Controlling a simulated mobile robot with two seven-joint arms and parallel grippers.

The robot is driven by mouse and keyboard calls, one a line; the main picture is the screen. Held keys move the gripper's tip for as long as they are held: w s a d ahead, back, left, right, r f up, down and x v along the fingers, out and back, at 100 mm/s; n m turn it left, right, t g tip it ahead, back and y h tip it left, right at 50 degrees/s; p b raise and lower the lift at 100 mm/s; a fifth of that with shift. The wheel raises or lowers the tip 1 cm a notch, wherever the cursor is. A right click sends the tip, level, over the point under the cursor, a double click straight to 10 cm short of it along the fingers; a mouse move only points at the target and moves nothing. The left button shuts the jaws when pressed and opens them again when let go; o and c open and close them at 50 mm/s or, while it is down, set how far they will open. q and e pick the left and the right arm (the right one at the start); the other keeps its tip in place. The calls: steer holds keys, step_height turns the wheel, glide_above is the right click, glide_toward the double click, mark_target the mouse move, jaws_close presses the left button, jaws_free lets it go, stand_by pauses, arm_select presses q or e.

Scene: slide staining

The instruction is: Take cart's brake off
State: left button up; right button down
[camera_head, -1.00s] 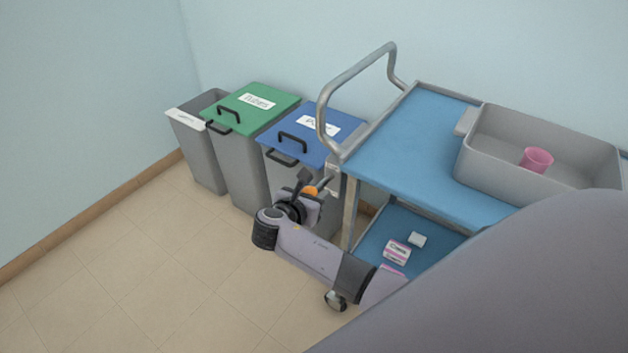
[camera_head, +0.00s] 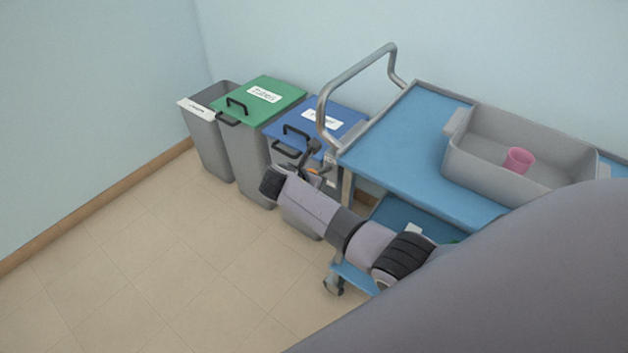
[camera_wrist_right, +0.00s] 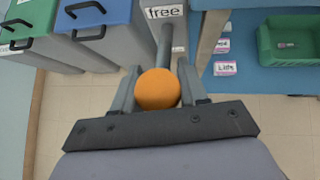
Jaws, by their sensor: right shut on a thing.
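The cart (camera_head: 420,130) has a blue top and a bent metal push handle (camera_head: 345,75) at its left end. Its brake lever ends in an orange knob (camera_wrist_right: 158,89), and the lever's grey rod (camera_wrist_right: 165,45) runs up from the knob toward a white label reading "free" (camera_wrist_right: 164,12). My right gripper (camera_wrist_right: 158,88) is shut on the orange knob, with a finger at each side. In the head view my right gripper (camera_head: 312,164) is below the handle, and only a sliver of the orange knob (camera_head: 315,172) shows. My left gripper is not in view.
Grey (camera_head: 208,145), green-lidded (camera_head: 245,120) and blue-lidded (camera_head: 300,130) bins stand close behind my right gripper. A grey tub (camera_head: 480,165) with a pink cup (camera_head: 518,160) sits on the cart. A green tray (camera_wrist_right: 285,40) is on the lower shelf. Floor at left is clear.

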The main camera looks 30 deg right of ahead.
steer(key=shift+d, duration=0.1)
steer(key=c, duration=0.7)
jaws_free()
steer(key=shift+o, duration=0.2)
steer(key=shift+r, duration=0.1)
steer(key=p+v, duration=0.1)
steer(key=v, duration=0.6)
steer(key=shift+p, duration=0.4)
